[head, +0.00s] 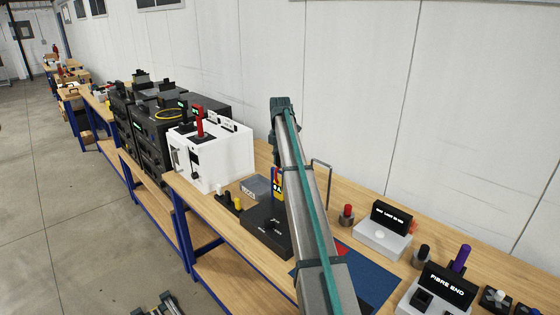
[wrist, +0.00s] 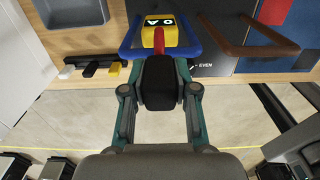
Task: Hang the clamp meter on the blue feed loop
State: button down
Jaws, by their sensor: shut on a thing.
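The clamp meter (wrist: 158,38) is yellow with red parts and a dark face with pale marks. In the wrist view it sits just beyond the black fingertips of my gripper (wrist: 160,82), which are shut on it. The blue feed loop (wrist: 128,44) is a U-shaped bar that shows on both sides of the meter, close around it. I cannot tell whether the meter's jaw encloses the bar or only overlaps it in view. In the head view the clamp meter (head: 277,184) shows beside my arm, above the back of a black block. My gripper is hidden there behind the arm.
A copper-brown loop (wrist: 288,45) stands right of the meter. The black block (head: 266,232) has a label reading EVEN. A white box (head: 235,155) with a red handle stands left. A blue mat (head: 367,275) and small stations (head: 382,235) lie right.

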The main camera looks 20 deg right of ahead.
jog(key=shift+f, duration=0.5)
jog(key=c, duration=0.8)
grip_release()
jog(key=shift+r, duration=0.1)
